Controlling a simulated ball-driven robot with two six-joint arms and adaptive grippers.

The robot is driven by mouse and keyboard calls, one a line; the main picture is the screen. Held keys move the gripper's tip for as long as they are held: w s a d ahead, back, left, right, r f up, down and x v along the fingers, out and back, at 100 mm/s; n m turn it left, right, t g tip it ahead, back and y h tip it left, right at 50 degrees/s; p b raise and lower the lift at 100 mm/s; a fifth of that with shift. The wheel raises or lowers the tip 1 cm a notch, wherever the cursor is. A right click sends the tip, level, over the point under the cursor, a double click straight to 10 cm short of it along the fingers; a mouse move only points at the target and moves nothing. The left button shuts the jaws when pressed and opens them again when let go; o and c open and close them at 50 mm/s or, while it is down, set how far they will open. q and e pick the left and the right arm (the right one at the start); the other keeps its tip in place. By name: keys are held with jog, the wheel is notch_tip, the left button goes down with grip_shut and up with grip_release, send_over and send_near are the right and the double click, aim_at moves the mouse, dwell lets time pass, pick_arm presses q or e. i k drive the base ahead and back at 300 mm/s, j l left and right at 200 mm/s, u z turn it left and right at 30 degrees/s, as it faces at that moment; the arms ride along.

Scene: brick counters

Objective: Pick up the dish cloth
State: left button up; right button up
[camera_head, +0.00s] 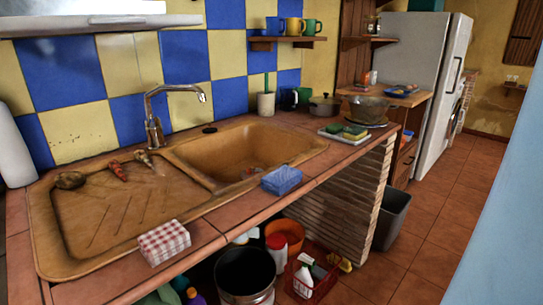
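A folded red-and-white checked cloth (164,242) lies at the front edge of the tiled counter, by the drainboard's near rim. A folded blue cloth-like block (282,180) lies further right on the same front edge, beside the sink basin. Which of the two is the dish cloth cannot be told for sure. Neither of my grippers shows in the head view, and nothing touches either item.
The brown sink (250,150) has a metal faucet (155,115) behind it. Carrots and a dark round item lie on the drainboard (120,215). A tray with sponges (345,133) and a pot (324,106) stand further right. Buckets and bottles sit below the counter. Tiled floor (440,215) is open at right.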

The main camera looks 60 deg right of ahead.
aim_at(277, 182)
jog(key=z, duration=1.8)
